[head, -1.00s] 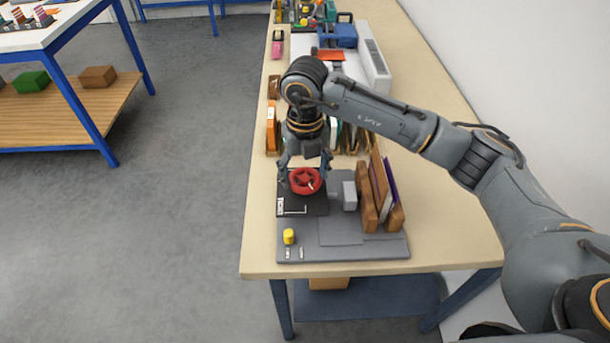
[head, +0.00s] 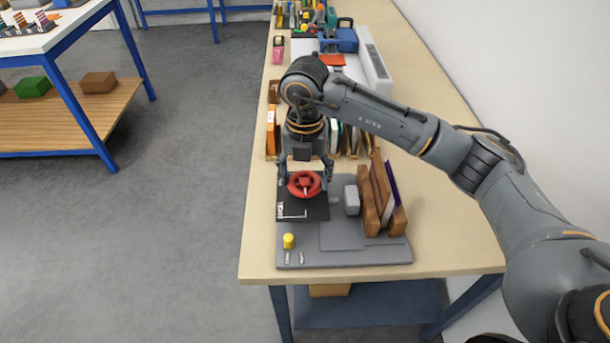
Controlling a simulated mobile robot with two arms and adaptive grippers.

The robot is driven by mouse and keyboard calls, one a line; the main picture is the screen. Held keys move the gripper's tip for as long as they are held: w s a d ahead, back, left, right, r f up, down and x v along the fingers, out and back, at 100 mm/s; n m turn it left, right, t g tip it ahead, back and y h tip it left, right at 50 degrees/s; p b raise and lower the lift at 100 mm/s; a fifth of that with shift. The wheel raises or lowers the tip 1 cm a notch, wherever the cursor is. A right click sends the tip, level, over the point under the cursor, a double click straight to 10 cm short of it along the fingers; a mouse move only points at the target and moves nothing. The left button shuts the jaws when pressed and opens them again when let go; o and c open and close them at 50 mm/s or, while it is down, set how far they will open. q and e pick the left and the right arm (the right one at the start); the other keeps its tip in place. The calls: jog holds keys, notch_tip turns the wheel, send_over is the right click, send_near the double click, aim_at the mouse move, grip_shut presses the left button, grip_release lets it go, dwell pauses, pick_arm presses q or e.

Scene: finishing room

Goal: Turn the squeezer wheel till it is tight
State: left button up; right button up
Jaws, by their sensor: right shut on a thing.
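The red squeezer wheel (head: 304,185) lies above a black plate (head: 306,209) at the back left of a grey base board (head: 345,257) on the bench. My right gripper (head: 306,180) points straight down over the wheel, with a finger at its left and right sides, and is shut on it. The arm's wrist hides part of what stands behind the wheel. My left gripper is not in view.
The base board also carries a yellow knob (head: 289,241), a grey block (head: 351,200) and brown upright boards (head: 377,199). Upright folders (head: 345,137) stand behind my gripper. A white wall runs along the right. The floor (head: 190,210) at left is clear.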

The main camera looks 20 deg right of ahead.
aim_at(305, 182)
jog(key=shift+f, duration=0.1)
jog(key=o, duration=1.2)
notch_tip(305, 182, up, 12)
jog(key=shift+r, duration=0.1)
